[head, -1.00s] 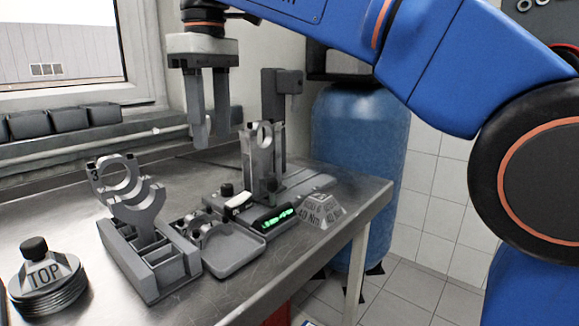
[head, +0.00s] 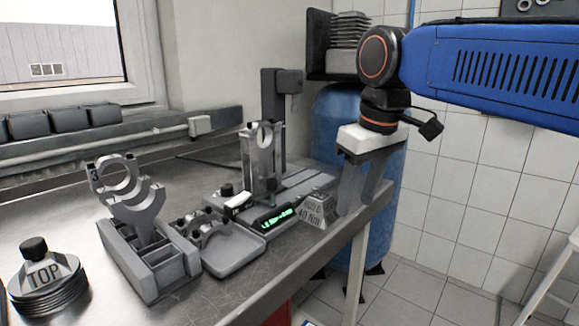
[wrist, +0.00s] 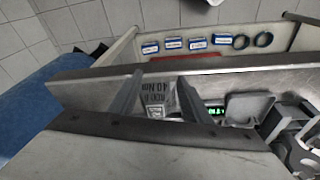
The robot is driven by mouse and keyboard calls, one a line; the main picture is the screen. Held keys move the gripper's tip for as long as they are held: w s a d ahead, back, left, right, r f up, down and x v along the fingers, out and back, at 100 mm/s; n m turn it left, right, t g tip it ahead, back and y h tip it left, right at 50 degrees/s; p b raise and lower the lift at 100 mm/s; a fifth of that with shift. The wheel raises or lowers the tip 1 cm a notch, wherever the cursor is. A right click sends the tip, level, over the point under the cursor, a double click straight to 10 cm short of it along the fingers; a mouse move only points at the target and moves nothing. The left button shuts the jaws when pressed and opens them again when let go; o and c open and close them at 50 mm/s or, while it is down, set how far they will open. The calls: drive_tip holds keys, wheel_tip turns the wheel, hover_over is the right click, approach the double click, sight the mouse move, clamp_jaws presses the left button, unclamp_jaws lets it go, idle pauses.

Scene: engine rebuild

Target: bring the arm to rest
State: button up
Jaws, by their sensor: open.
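My gripper (head: 362,185) is at the right end of the steel bench (head: 300,270) in the head view, pointing down with its fingers beside the bench edge. In the wrist view my gripper (wrist: 157,95) shows two fingers spread apart with nothing held between them. A grey block marked 40 Nm (head: 316,211) stands on the bench just left of the fingers. The same block (wrist: 158,98) appears beyond and between the fingertips in the wrist view. My blue arm comes in from the right of the head view.
A small tray (head: 232,250), a slotted holder with rings (head: 150,260) and a TOP piece (head: 45,280) lie left. A blue tank (head: 335,130) stands behind the bench end.

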drive_tip(key=s+d+f+m, duration=0.2)
drive_tip(key=s+d+f, duration=0.2)
drive_tip(key=f, duration=0.3)
drive_tip(key=s+d+f+m+t, duration=0.1)
drive_tip(key=s+d+f+m, duration=0.1)
drive_tip(key=s+d+f, duration=0.3)
drive_tip(key=s+d+f+m+t+h, duration=0.1)
drive_tip(key=s+d+f+m, duration=0.1)
drive_tip(key=s+d+f, duration=0.2)
drive_tip(key=d+f, duration=0.3)
drive_tip(key=f, duration=0.4)
drive_tip(key=shift+s+m, duration=0.2)
drive_tip(key=shift+m, duration=0.2)
